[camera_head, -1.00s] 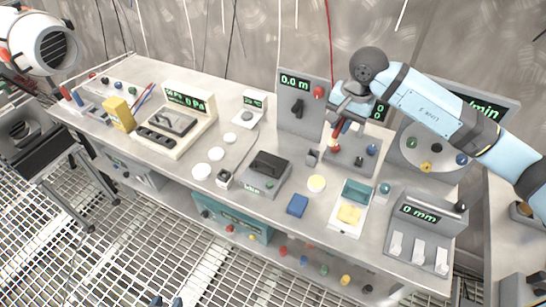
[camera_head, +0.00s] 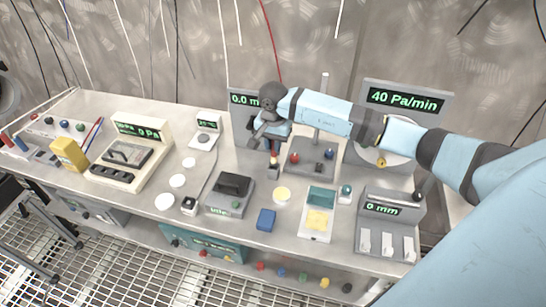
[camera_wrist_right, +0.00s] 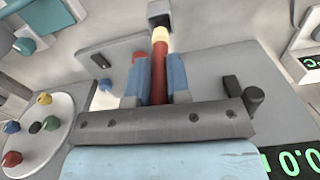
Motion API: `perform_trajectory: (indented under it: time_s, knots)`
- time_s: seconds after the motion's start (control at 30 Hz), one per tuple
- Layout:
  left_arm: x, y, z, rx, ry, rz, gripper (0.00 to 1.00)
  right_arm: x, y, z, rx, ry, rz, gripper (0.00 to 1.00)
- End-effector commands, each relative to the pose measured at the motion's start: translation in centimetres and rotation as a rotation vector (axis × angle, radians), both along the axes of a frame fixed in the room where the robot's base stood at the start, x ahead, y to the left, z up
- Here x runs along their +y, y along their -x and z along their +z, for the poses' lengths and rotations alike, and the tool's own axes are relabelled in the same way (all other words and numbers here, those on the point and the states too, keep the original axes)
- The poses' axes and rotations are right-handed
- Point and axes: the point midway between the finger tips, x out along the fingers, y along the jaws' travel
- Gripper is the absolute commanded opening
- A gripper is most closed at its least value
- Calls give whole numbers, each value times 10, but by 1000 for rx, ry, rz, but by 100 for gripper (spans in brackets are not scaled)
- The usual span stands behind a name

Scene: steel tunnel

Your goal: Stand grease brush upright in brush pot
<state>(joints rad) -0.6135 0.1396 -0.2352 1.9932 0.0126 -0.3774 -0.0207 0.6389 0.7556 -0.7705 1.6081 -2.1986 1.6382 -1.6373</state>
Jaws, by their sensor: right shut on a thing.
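The grease brush (camera_head: 274,148) has a red handle and a pale cream lower end. My right gripper (camera_head: 271,139) is shut on its handle and holds it about upright, cream end down. The brush also shows in the right wrist view (camera_wrist_right: 159,78), between the two blue fingers (camera_wrist_right: 160,80). The brush pot (camera_head: 273,173) is a small dark grey square holder on the bench, directly below the brush. In the right wrist view the cream end meets the pot (camera_wrist_right: 159,10) in line; I cannot tell whether it is inside. My left gripper is not in view.
A grey panel with a 0.0 m display (camera_head: 243,105) stands behind the pot. A post stand with coloured knobs (camera_head: 312,160) is close on the right. A dark-topped box (camera_head: 230,193) is at the front left, and a cream disc (camera_head: 281,194) lies in front.

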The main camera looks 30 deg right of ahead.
Motion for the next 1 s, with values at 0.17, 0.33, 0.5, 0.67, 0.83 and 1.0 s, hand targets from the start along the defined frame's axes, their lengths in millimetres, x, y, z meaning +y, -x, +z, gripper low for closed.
perform_trajectory:
  time_s: [0.17, 0.33, 0.5, 0.67, 0.83, 1.0]
  knots:
    - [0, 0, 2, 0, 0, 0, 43, 0, 0, -20, -1, -1, -1, 0]
    - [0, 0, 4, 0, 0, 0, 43, 0, 0, -33, 0, -1, 0, 0]
    - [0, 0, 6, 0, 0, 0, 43, 0, 0, -59, 1, -2, -1, 0]
    - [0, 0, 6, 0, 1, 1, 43, 0, 0, -65, -2, 0, 1, 0]
    - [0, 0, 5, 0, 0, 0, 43, 0, 0, -66, -1, 0, 1, 0]
    - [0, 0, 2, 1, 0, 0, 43, 0, 0, -67, -2, 0, 0, 31]
